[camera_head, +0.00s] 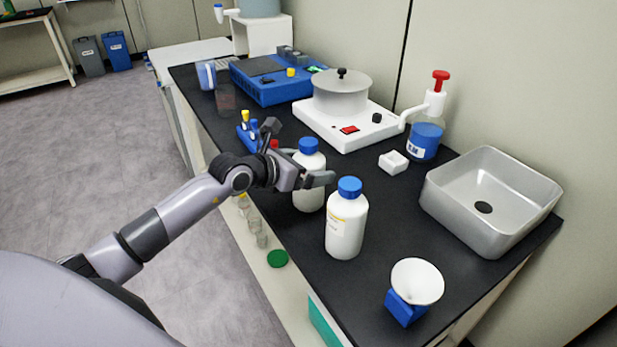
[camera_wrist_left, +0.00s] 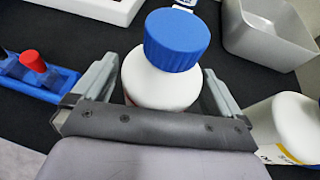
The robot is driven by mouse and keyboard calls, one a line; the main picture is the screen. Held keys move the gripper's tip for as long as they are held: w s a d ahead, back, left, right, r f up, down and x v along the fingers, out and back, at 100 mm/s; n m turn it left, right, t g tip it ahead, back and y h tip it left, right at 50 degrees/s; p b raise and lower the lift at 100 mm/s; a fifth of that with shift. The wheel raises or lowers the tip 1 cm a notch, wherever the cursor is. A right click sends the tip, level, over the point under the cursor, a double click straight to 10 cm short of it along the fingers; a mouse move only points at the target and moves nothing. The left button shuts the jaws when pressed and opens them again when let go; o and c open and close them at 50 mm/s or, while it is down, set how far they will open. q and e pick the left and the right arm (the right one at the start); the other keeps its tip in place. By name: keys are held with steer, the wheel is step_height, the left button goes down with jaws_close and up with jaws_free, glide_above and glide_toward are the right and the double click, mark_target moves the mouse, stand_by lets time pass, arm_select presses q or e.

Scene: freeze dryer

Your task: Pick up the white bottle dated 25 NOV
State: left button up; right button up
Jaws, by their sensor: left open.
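Two white bottles with blue caps stand upright on the black bench. The farther bottle (camera_head: 309,190) is at my left gripper (camera_head: 309,168). In the left wrist view this bottle (camera_wrist_left: 160,82) is between the two open fingers (camera_wrist_left: 155,95), which stand apart on either side of it. The nearer bottle (camera_head: 346,225) stands to the right, with a yellow-edged label; in the left wrist view its white shoulder (camera_wrist_left: 298,125) shows at the right edge. I cannot read a date on either bottle. My right gripper is not in view.
A metal sink (camera_head: 525,200) is at the right and a white funnel on a blue stand (camera_head: 405,308) at the front. A hotplate (camera_head: 345,130) with a pot is behind. A blue rack (camera_wrist_left: 40,80) with a red-capped tube lies left of the gripper.

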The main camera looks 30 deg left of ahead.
arm_select(q)
steer(key=shift+w+d, duration=0.1)
steer(key=shift+w, duration=0.05)
steer(key=c, duration=1.3)
steer(key=shift+r, duration=0.1)
steer(key=shift+r, duration=0.1)
